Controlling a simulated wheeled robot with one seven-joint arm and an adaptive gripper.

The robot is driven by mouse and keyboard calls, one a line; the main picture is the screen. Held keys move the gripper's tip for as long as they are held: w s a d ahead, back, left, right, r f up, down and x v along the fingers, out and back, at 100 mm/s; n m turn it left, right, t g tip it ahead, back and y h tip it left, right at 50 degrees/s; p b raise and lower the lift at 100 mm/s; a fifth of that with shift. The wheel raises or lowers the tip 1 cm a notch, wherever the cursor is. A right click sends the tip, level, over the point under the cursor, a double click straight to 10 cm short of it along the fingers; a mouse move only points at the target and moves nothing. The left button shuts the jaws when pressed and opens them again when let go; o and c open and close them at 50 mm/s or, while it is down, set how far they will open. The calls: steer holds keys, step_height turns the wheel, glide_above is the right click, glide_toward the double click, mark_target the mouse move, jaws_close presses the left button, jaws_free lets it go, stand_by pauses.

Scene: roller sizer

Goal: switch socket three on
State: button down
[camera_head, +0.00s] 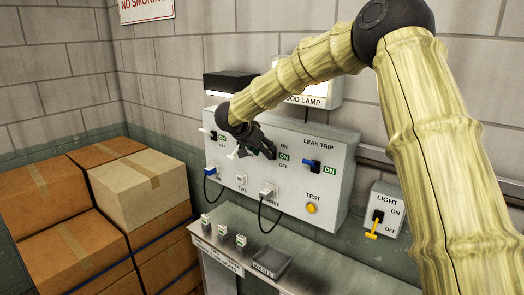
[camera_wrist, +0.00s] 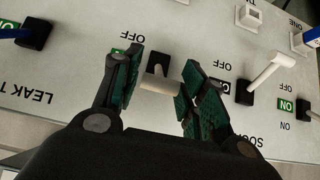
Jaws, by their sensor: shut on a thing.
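My gripper (camera_head: 268,152) is at the grey wall panel (camera_head: 335,205), over the switch above socket three. In the wrist view, which sees the panel upside down, my gripper (camera_wrist: 158,88) is shut on a white switch lever (camera_wrist: 160,86), its pads on either side. The lever's dark base shows between the fingers. A green ON mark shows beside this switch, in the head view (camera_head: 284,157). The lever's exact tilt is hard to tell. Below, socket three (camera_head: 268,190) holds a pale plug with a black cord.
Neighbouring white lever (camera_wrist: 265,70) is close to my fingers. The blue leak trip switch (camera_head: 312,165) is to the right, the yellow test button (camera_head: 312,208) below it. A yellow light switch (camera_head: 373,228) is farther right. The shelf holds a waste tray (camera_head: 287,268); cardboard boxes (camera_head: 140,185) stand left.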

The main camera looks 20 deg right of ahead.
steer(key=shift+w+d+r, duration=0.15)
steer(key=shift+r, duration=0.3)
steer(key=c, duration=1.1)
jaws_free()
steer(key=o, duration=0.4)
steer(key=shift+d+f, duration=0.1)
steer(key=shift+c, duration=0.2)
steer(key=shift+f, duration=0.1)
steer(key=shift+a, duration=0.25)
steer(key=v, duration=1.1)
steer(key=shift+s+r, duration=0.25)
steer(key=shift+r, duration=0.05)
